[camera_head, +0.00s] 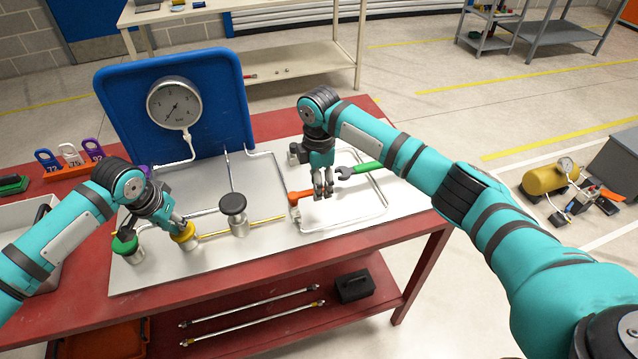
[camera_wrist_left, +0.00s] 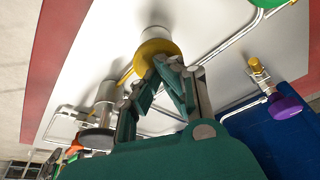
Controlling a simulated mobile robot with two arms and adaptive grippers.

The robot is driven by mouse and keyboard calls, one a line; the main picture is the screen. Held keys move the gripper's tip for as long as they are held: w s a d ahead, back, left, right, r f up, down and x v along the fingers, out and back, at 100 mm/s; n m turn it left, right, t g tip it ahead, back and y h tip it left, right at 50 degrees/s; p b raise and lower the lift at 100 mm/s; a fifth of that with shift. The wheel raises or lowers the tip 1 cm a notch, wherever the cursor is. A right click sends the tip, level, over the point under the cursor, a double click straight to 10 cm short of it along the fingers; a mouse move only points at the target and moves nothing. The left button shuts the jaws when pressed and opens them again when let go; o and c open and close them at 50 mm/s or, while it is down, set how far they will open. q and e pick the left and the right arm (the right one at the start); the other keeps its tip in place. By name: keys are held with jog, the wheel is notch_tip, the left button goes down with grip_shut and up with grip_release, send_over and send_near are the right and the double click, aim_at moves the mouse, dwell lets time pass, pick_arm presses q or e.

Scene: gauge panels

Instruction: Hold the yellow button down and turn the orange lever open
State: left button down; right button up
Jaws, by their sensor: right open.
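The yellow button (camera_head: 186,236) stands on the panel plate at the front left; it also shows in the left wrist view (camera_wrist_left: 155,47). My left gripper (camera_head: 180,222) has its fingertips together at the button's top; they appear to touch it. The left wrist view shows the fingers converging there (camera_wrist_left: 166,62). The orange lever (camera_head: 301,195) lies low over the plate's middle right, its handle pointing toward my right gripper (camera_head: 324,193). My right gripper points down, open, at the lever's right end. Whether the lever's end is between its fingers cannot be told.
A green button (camera_head: 125,243) and a black knob (camera_head: 233,204) flank the yellow button. A blue board with a gauge (camera_head: 174,102) stands behind. Pipes cross the plate. A purple handle (camera_wrist_left: 286,108) is near my left gripper.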

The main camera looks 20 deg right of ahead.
jog(key=shift+f, duration=0.2)
grip_shut()
dwell(0.4)
